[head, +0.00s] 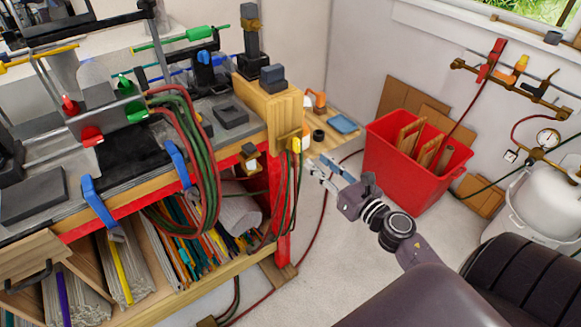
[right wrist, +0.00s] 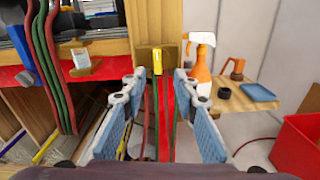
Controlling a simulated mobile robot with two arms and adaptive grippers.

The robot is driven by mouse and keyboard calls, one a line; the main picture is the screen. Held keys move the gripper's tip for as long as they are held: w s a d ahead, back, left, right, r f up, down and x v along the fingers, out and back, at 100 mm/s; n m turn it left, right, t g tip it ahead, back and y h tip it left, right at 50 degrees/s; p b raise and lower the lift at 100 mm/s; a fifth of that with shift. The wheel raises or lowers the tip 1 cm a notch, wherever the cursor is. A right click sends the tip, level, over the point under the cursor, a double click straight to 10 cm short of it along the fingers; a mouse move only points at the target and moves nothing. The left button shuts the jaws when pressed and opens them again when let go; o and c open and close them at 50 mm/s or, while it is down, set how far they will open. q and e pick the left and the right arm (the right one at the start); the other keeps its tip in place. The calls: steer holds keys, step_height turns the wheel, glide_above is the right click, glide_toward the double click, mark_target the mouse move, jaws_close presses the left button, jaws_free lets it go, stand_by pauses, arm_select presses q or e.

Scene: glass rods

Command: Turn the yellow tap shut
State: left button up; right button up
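The yellow tap (head: 296,144) is a small yellow lever on a brass fitting on the right end of the workbench. In the right wrist view the yellow tap (right wrist: 157,62) sits upright on a wooden post, with red and green hoses hanging below it. My right gripper (head: 318,167) is just right of the tap and slightly lower in the head view. In the right wrist view my right gripper (right wrist: 156,84) has its fingers spread wide, with the tap seen between and beyond the tips. It is empty and apart from the tap. My left gripper is not in view.
The workbench (head: 257,134) carries clamps and hoses. A wooden shelf (right wrist: 236,100) right of the tap holds an orange-white spray bottle (right wrist: 201,62) and a blue tray (right wrist: 259,92). A red bin (head: 387,158) stands farther right. Bare floor (head: 340,225) lies under my right arm.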

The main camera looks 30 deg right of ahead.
mark_target(299, 142)
steer(key=shift+n, duration=0.7)
steer(key=w, duration=0.2)
steer(key=w+r+p, duration=0.1)
steer(key=w, duration=0.1)
steer(key=w+r+p, duration=0.1)
steer(key=w, duration=0.1)
steer(key=shift+w+a, duration=0.2)
steer(key=shift+a, duration=0.1)
steer(key=shift+w+a+f, duration=0.1)
steer(key=shift+w+a, duration=0.05)
steer(key=shift+w, duration=0.45)
steer(key=shift+w+f, duration=0.1)
steer(key=shift+w, duration=0.05)
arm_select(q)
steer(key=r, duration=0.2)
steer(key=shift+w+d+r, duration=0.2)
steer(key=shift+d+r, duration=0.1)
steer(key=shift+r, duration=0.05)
arm_select(e)
steer(key=shift+c, duration=0.3)
jaws_close()
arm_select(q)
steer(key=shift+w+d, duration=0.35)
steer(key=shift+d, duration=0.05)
